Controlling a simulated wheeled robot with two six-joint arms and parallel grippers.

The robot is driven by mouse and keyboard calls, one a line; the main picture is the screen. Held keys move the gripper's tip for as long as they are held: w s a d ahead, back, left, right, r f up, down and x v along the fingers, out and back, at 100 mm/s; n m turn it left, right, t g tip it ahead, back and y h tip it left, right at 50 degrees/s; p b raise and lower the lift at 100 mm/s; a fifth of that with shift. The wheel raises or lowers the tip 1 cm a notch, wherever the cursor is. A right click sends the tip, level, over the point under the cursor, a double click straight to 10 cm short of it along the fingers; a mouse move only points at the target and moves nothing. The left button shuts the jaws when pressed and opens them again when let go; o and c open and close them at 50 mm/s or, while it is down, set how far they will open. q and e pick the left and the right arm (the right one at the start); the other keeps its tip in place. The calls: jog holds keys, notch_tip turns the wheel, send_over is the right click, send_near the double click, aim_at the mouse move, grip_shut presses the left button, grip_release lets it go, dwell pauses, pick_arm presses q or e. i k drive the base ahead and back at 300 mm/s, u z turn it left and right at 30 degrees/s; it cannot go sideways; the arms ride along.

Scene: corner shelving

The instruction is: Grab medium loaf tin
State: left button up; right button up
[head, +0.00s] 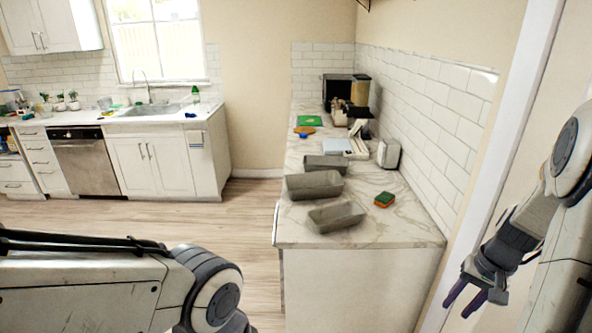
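Three grey loaf tins sit on the marble counter: a front tin (336,216), a middle tin (314,186) and a back tin (326,163). The middle one looks largest; which one is the medium tin I cannot tell for sure. My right gripper (456,309) hangs at the lower right, beyond the counter's right front corner, apart from all tins. Its two purple-tipped fingers are spread with nothing between them. My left arm shows at the lower left, but its gripper is out of view.
A green and orange sponge (384,200) lies right of the tins. A white toaster-like box (388,153) stands by the tiled wall. A green board (310,121) and dark appliances (338,90) are farther back. The floor (250,215) left of the counter (385,232) is clear.

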aim_at(311, 163)
jog(key=u, duration=0.7)
jog(key=i, duration=5.2)
jog(key=z, duration=2.9)
jog(key=i, duration=0.5)
jog(key=u, duration=0.05)
